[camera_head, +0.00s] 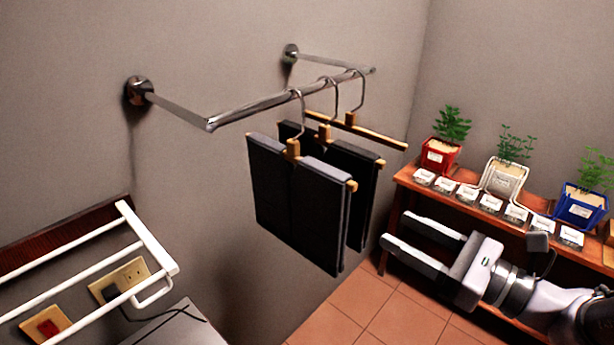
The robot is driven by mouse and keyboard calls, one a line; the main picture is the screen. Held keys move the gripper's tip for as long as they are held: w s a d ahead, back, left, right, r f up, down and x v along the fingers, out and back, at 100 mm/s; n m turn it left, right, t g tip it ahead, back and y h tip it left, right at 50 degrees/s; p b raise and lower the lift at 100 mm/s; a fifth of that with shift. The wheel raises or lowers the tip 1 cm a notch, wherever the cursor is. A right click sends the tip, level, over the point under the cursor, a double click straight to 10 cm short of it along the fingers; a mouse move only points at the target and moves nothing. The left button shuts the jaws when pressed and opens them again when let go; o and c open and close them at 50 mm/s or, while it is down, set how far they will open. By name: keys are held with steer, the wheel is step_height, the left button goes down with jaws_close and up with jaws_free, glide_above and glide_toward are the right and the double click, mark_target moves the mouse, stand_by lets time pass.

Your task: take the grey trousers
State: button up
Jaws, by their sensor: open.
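Two pairs of dark trousers hang folded on hangers from a metal wall rail (260,108). The front pair (300,205) looks dark grey with a lighter grey top and edge. The rear pair (365,190) looks darker and is partly hidden behind the front one. A third hanger (355,128) behind them is bare, with a wooden bar. My gripper (408,236) is at the lower right, with its two fingers apart and pointing left. It is empty and shows to the right of the trousers, apart from them in the picture.
A wooden bench (395,215) at the right holds a red pot (440,155), a white pot (503,178), a blue pot (580,207) and several small labelled boxes. A white rack (150,240) is at the lower left. Tiled floor shows below the trousers.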

mark_target(355, 213)
steer(key=x, duration=0.3)
steer(key=b+x, duration=0.1)
steer(key=x, duration=0.6)
steer(key=shift+s+a+f, duration=0.15)
steer(key=shift+s+a, duration=0.1)
steer(key=shift+a, duration=0.1)
steer(key=x, duration=0.1)
steer(key=b+x, duration=0.1)
steer(key=x, duration=0.2)
steer(key=shift+s+a+f+b, duration=0.15)
steer(key=shift+a+f+b, duration=0.2)
steer(key=shift+a+b, duration=0.1)
steer(key=shift+w+a, duration=0.25)
steer(key=shift+r, duration=0.15)
jaws_close()
